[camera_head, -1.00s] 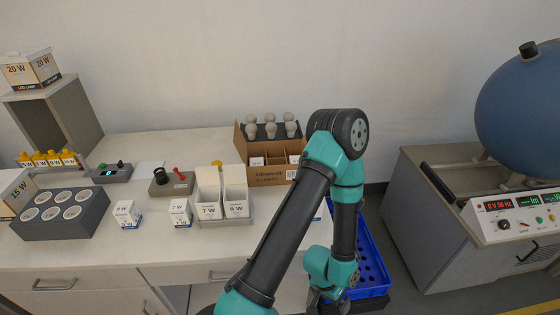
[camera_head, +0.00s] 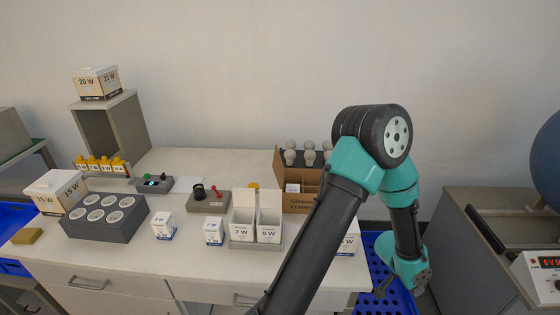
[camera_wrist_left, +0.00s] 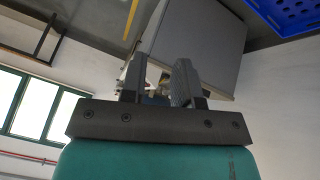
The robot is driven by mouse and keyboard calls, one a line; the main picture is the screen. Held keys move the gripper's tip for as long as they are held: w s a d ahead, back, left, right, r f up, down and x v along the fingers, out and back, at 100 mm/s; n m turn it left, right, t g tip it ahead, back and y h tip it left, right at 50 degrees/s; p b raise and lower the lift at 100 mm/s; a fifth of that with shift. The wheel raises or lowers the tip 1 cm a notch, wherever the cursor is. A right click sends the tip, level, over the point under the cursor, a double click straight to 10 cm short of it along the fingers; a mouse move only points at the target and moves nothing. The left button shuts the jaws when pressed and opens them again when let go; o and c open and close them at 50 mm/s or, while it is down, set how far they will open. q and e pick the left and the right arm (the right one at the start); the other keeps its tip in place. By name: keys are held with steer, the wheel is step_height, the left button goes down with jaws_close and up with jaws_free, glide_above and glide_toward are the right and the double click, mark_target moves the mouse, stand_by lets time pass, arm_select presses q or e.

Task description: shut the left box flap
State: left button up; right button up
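Two small white boxes stand side by side in a grey holder (camera_head: 240,246) on the table. The left box (camera_head: 242,228), marked 7 W, has its flap (camera_head: 244,199) raised upright. The right box (camera_head: 269,233), marked 9 W, also has its flap (camera_head: 270,203) raised. My left gripper is outside the head view. In the left wrist view my left gripper (camera_wrist_left: 160,80) has its fingers apart, with no box between them. My right gripper (camera_head: 382,286) hangs low over the blue crate, right of the boxes; its fingers are too small to read.
A brown divided carton (camera_head: 298,202) with bulbs behind stands right of the boxes. A switch unit (camera_head: 208,203), small cartons (camera_head: 164,226) and a grey socket block (camera_head: 105,220) lie left. A blue crate (camera_head: 400,300) is beyond the table's right edge.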

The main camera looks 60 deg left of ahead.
arm_select(q)
steer(key=w+a+r+n+t+y, duration=0.1)
steer(key=w+a+r, duration=0.45)
steer(key=a, duration=0.25)
steer(key=w+a+r+y, duration=0.1)
steer(key=w+a+r, duration=0.3)
steer(key=a+r, duration=0.35)
steer(key=a+r+n+y, duration=0.2)
steer(key=a+r+y, duration=0.1)
steer(key=a+r, duration=1.25)
steer(key=s+a+n+g, duration=0.1)
steer(key=s+a+n, duration=0.2)
steer(key=s+a, duration=0.45)
steer(key=s+a+n+g, duration=0.1)
steer(key=s+a+n, duration=0.25)
steer(key=a, duration=0.65)
steer(key=s+a+r+n+h, duration=0.1)
steer(key=s+a+r, duration=0.1)
steer(key=s, duration=0.5)
steer(key=s+a+r+n+g, duration=0.1)
steer(key=s+a+r+n, duration=0.1)
steer(key=s+a, duration=0.3)
steer(key=s+a+r+n+h, duration=0.1)
steer(key=s+a, duration=0.3)
steer(key=s, duration=0.4)
steer(key=shift+s+r+n+h, duration=0.3)
steer(key=shift+s+r+n, duration=0.15)
steer(key=shift+n, duration=0.2)
